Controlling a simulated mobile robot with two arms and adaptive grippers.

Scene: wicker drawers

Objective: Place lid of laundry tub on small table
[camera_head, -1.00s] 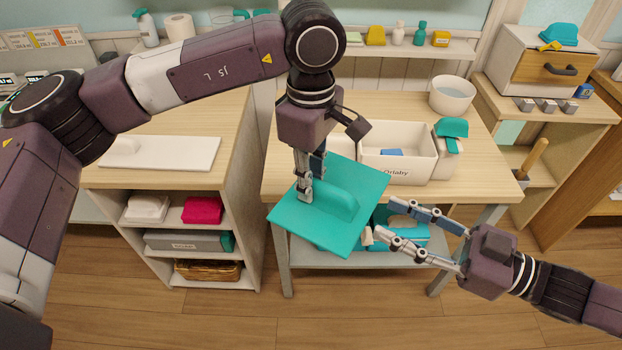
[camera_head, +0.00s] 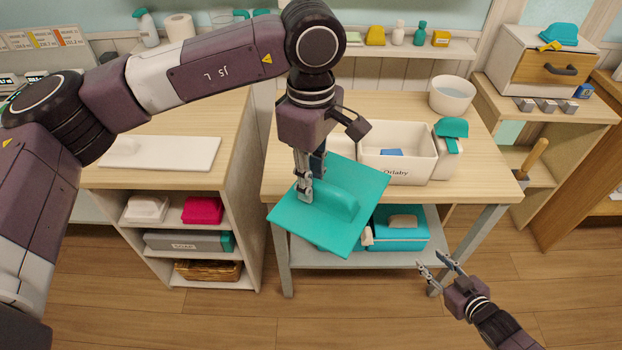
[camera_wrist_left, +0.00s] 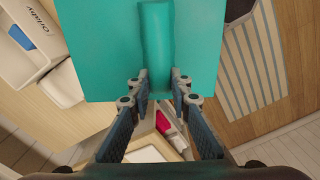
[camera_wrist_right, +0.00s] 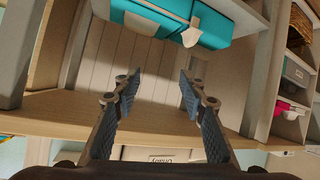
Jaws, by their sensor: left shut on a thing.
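The lid (camera_head: 310,225) is a flat teal square with a raised ridge handle, held tilted in front of the wooden small table (camera_head: 488,165). My left gripper (camera_head: 312,182) is shut on the handle; in the left wrist view, its fingers (camera_wrist_left: 158,80) sit either side of the ridge on the lid (camera_wrist_left: 100,45). A white bin (camera_head: 397,172) marked "Orlaby" stands on the tabletop, partly hidden behind the lid and gripper. My right gripper (camera_head: 432,262) is low at the table's front right, open and empty; its parted fingers (camera_wrist_right: 159,85) show in the right wrist view.
A teal dispenser (camera_head: 449,140) and white bowl (camera_head: 452,96) stand on the tabletop. A teal box (camera_head: 405,235) sits on the lower shelf, partly covered by the lid. A cabinet (camera_head: 235,185) stands to the left. The tabletop's right front is clear.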

